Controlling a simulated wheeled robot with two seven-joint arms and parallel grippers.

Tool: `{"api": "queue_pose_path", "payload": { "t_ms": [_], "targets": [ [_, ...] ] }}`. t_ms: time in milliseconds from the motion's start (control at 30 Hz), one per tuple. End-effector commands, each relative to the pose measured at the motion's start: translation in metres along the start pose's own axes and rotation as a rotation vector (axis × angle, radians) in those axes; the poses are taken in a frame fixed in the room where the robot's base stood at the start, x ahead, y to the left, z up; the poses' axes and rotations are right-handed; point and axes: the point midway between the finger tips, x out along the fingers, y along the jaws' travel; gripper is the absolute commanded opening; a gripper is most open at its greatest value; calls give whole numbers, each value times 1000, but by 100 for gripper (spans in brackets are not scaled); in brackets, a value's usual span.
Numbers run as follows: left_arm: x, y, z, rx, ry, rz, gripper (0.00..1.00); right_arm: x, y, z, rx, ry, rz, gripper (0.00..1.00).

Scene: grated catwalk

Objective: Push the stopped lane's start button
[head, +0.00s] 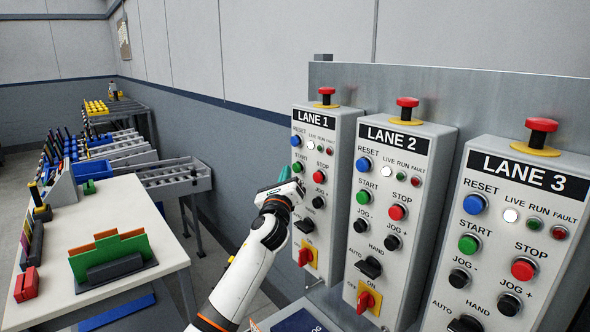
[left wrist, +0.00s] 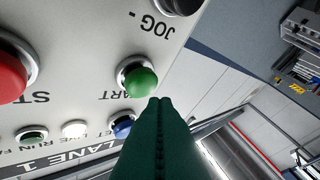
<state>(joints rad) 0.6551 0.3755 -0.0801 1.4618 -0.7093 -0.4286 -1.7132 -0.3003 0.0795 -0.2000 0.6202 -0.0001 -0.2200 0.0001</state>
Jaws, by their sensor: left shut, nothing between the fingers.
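Three grey control boxes stand in a row: LANE 1 (head: 328,200), LANE 2 (head: 404,215) and LANE 3 (head: 530,245). Each has a green START button: lane 1 (head: 297,167), lane 2 (head: 363,197), lane 3 (head: 468,244). All three white LIVE lamps look bright; I cannot tell which RUN lamps are lit. My left gripper (head: 284,176) is shut and empty, at the left edge of the LANE 1 box. In the left wrist view its green fingertips (left wrist: 160,102) are close beside the lane 1 START button (left wrist: 137,80); contact is unclear. My right gripper is out of view.
Red STOP buttons sit near the START buttons, including lane 1's (left wrist: 8,78). Red mushroom buttons (head: 407,102) top the boxes. A white table (head: 150,218) with a green-and-orange file holder (head: 110,255) stands at left. Roller conveyors (head: 175,175) lie behind it.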

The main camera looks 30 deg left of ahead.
Motion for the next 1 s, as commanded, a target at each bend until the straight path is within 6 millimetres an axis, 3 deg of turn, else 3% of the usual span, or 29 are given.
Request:
{"api": "queue_pose_path", "payload": {
  "t_ms": [1000],
  "targets": [
    [6, 4, 4, -1, 0, 0, 0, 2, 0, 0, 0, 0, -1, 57]
  ]
}}
